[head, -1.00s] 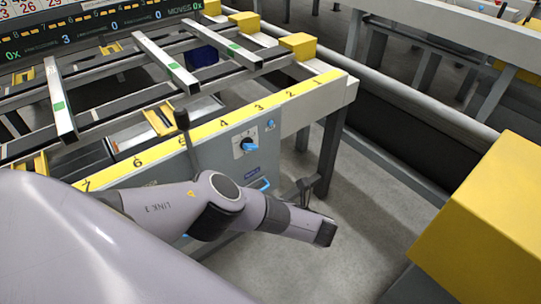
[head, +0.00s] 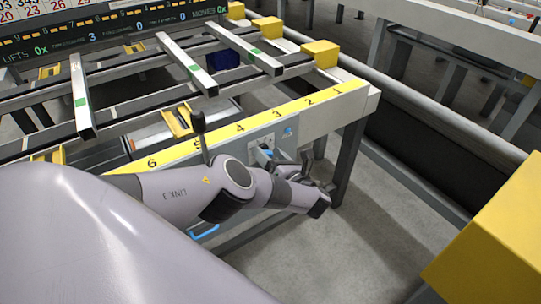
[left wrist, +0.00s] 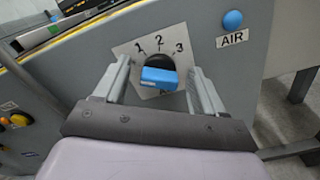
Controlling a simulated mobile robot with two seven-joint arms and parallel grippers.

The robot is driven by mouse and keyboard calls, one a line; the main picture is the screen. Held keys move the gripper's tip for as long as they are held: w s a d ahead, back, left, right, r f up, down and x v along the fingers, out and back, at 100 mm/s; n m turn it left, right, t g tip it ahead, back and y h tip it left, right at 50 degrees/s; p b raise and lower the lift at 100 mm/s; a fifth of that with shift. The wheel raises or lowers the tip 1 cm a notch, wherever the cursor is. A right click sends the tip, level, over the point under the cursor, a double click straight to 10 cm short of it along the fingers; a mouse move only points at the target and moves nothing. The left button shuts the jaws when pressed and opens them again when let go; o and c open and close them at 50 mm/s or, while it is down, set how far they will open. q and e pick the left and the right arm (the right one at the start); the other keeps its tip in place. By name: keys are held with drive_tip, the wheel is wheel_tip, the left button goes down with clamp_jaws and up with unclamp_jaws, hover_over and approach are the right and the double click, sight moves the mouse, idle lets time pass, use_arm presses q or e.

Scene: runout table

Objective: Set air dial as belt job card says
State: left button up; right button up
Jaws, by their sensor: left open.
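The air dial (left wrist: 160,78) is a blue handle on a black disc, set on a pale plate marked 1, 2 and 3. In the left wrist view it sits on a grey panel beside a blue button (left wrist: 232,20) over an AIR label (left wrist: 232,40). I cannot tell which number the handle points at. My left gripper (left wrist: 160,66) is open, one finger on each side of the handle; contact is not clear. In the head view my left gripper (head: 272,157) is at the panel and partly hides the dial's plate (head: 260,143). No job card is readable. My right gripper is out of view.
A yellow numbered strip (head: 240,128) runs along the table edge above the panel. A black-knobbed lever (head: 199,122) stands near it. A blue handle (head: 205,231) is lower down. A yellow block (head: 495,240) is at right.

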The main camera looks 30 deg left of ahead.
use_arm(q)
drive_tip(key=c, duration=1.1)
drive_tip(key=shift+o, duration=0.2)
